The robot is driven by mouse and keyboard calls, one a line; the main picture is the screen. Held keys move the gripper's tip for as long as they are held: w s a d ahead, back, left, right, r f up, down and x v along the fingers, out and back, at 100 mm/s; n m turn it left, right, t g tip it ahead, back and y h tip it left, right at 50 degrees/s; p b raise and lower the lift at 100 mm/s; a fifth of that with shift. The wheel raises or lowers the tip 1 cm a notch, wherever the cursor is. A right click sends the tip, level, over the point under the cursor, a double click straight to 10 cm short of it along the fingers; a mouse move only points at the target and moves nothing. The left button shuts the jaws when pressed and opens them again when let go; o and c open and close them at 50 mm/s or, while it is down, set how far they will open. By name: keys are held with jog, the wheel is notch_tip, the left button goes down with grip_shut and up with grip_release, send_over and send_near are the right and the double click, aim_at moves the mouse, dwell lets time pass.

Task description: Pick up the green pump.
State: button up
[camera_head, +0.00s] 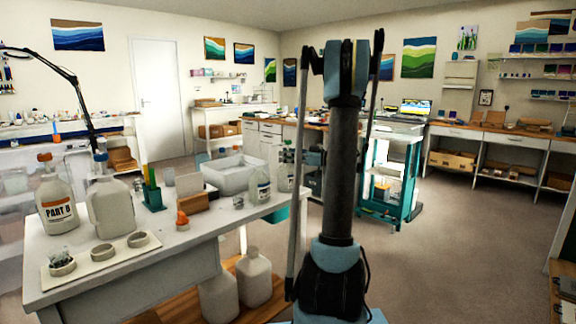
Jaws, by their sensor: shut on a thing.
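My gripper (286,155) shows small and partly hidden, just left of my upright arm, above the right end of the white worktable (165,262). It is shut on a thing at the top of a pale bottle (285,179). The jaws cover that thing, which I take for the green pump; no green of it shows clearly. I cannot tell whether it still touches the bottle.
The Part B jug (57,200), a plain jug (110,207) and a tray of cups (100,255) fill the left end. Floor at right is clear.

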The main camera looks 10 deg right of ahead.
notch_tip(320, 180, up, 30)
jog(key=shift+f, duration=0.25)
dwell(1.8)
